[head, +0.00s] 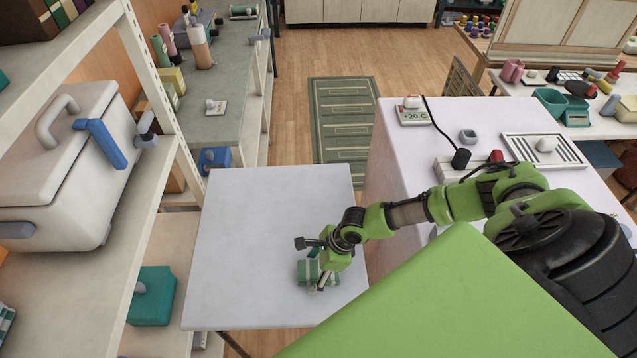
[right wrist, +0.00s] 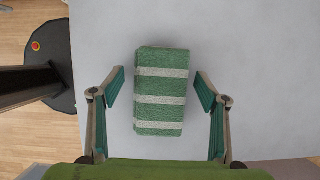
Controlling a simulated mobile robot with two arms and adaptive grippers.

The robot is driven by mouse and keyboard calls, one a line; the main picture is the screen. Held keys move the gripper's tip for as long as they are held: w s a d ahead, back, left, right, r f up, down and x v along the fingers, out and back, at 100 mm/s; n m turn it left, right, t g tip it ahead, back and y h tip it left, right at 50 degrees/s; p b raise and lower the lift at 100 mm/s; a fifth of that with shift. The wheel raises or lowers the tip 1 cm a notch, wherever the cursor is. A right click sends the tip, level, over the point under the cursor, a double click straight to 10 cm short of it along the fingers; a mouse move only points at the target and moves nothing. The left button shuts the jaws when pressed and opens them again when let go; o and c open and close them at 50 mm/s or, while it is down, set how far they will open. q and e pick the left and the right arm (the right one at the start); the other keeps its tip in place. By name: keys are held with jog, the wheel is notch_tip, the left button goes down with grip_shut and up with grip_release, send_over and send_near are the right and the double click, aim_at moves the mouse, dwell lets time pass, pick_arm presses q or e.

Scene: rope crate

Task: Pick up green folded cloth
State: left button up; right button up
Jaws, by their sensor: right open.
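The green folded cloth (right wrist: 161,85) with pale stripes lies on the light grey table (head: 260,215). In the head view the cloth (head: 305,272) is near the table's front right part, partly hidden by my right gripper (head: 309,268). In the right wrist view my right gripper (right wrist: 159,95) is open, with one green-padded finger on each side of the cloth. A gap shows between the cloth and each finger. Whether the fingertips are down at the cloth's height I cannot tell. My left gripper is not in view.
The table is otherwise bare. A shelf with a large white box (head: 60,165) and a teal box (head: 152,295) stands at the left. A white counter (head: 400,165) with a power strip and small devices stands close at the right.

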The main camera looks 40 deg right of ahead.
jog(key=shift+f, duration=0.15)
jog(key=c, duration=1.2)
